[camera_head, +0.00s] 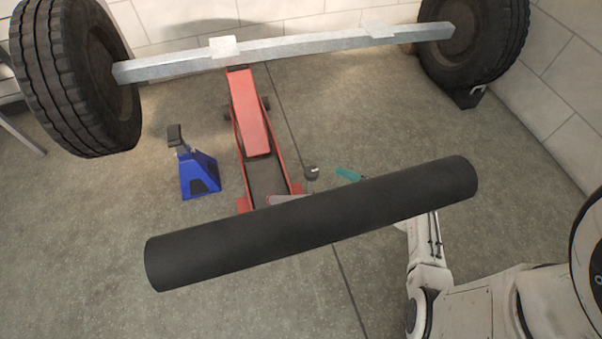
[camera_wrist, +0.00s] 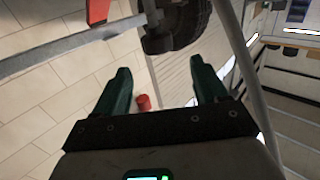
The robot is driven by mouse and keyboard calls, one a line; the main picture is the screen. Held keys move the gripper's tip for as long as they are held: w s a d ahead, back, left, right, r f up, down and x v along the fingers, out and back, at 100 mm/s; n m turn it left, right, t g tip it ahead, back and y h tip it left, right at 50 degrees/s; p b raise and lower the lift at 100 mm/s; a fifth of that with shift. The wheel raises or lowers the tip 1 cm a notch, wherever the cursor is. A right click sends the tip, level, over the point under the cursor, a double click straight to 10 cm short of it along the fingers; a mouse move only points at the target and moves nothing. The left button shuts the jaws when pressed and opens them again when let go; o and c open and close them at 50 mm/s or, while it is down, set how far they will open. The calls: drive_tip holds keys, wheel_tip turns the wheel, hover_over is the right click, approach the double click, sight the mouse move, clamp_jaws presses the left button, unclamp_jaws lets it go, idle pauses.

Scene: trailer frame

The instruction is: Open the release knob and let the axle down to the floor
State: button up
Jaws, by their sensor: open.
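The grey axle (camera_head: 300,46) with a tyre at each end spans the top of the head view, above the head of the red floor jack (camera_head: 250,110). A small dark round knob (camera_head: 311,172) shows beside the jack's near end; I cannot tell whether it is the release knob. A thick black cylinder (camera_head: 315,222) crosses the foreground and hides the jack's near end. My gripper (camera_head: 349,174) shows as a bit of teal behind it, right of the knob. In the wrist view my gripper (camera_wrist: 160,68) is open, its green fingers apart with nothing between them.
A blue stand (camera_head: 200,174) with a dark top stands left of the jack. The left tyre (camera_head: 75,75) and right tyre (camera_head: 475,40) flank the axle. A black block (camera_head: 466,97) sits by the right tyre. A small red object (camera_wrist: 143,102) shows beyond my fingers.

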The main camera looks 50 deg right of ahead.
sight(306, 169)
drive_tip(key=w, duration=0.3)
drive_tip(key=w+a+b, duration=0.1)
drive_tip(key=w, duration=0.3)
drive_tip(key=w+a, duration=0.1)
drive_tip(key=w, duration=0.2)
drive_tip(key=shift+w, duration=0.3)
drive_tip(key=shift+c, duration=0.4)
drive_tip(key=shift+b, duration=0.4)
drive_tip(key=c, duration=0.9)
